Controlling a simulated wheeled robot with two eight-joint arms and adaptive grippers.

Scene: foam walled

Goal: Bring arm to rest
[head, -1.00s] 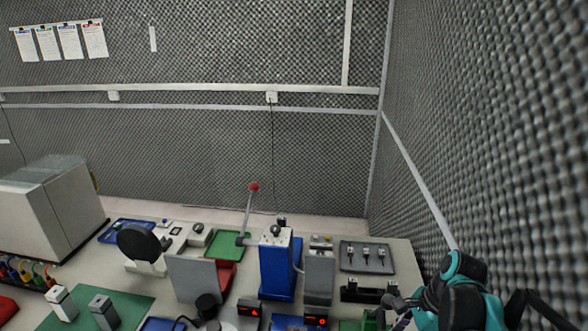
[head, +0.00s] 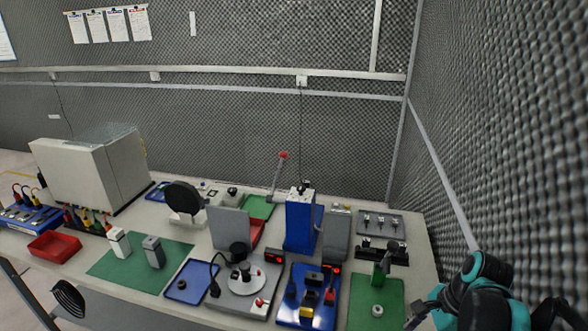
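My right arm (head: 478,290), teal and black, shows at the lower right, beside the right end of the table (head: 132,316). My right gripper (head: 420,312) is only partly visible at the bottom, close to the green mat (head: 366,308). Its fingers are small and cut off, so I cannot tell whether they are open or shut. No object is visibly held.
The table is crowded. It holds a blue press-like device (head: 300,222) with a red-knobbed lever (head: 283,156), a grey cabinet (head: 90,172), a red tray (head: 54,247) and a tray of small parts (head: 380,225). A foam wall (head: 510,130) rises close on the right.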

